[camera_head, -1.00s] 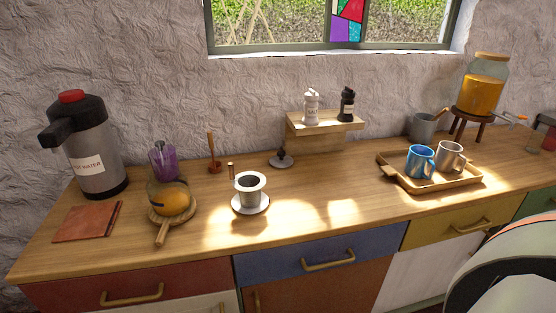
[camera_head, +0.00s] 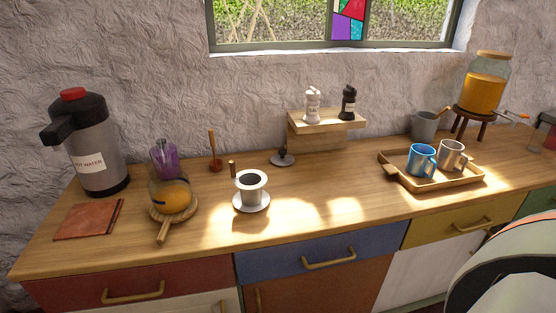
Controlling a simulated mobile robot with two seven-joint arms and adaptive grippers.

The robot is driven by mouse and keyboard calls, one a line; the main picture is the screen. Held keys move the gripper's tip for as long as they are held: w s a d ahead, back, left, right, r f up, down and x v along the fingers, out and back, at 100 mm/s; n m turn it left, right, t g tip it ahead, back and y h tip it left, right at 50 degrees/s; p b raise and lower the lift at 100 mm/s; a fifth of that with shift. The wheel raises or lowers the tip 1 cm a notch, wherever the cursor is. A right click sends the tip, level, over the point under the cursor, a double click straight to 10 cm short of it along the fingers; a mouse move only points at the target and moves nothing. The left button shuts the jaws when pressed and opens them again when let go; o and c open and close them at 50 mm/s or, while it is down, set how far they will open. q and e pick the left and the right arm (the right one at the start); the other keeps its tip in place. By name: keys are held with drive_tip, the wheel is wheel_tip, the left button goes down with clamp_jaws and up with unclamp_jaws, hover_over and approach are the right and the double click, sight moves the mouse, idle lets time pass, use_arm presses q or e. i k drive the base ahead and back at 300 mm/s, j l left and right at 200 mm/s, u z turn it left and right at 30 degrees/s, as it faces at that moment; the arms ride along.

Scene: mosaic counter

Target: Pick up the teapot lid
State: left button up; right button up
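A small dark grey lid with a knob (camera_head: 283,157) lies on the wooden counter, left of the wooden stand. I take it to be the teapot lid. A glass pot with orange liquid (camera_head: 170,194) sits on a round wooden board with a handle (camera_head: 163,230), left of the white cup. Whether this pot is the teapot, I cannot tell. Neither of my grippers is in view.
A white cup on a saucer (camera_head: 251,189) stands in front of the lid. The wooden stand (camera_head: 318,137) holds two shakers. A tray (camera_head: 440,184) with two mugs is at the right, a hot water flask (camera_head: 92,150) at the left. Bare counter lies between cup and tray.

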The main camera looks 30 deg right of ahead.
sight(283, 159)
drive_tip(key=k+l, duration=0.15)
drive_tip(key=l, duration=0.2)
drive_tip(key=k+l, duration=0.1)
drive_tip(key=l, duration=0.2)
drive_tip(key=k+l, duration=0.15)
drive_tip(key=l, duration=0.2)
drive_tip(key=k+l+z, duration=0.1)
drive_tip(key=l, duration=0.25)
drive_tip(key=k+l, duration=0.15)
drive_tip(key=l, duration=0.2)
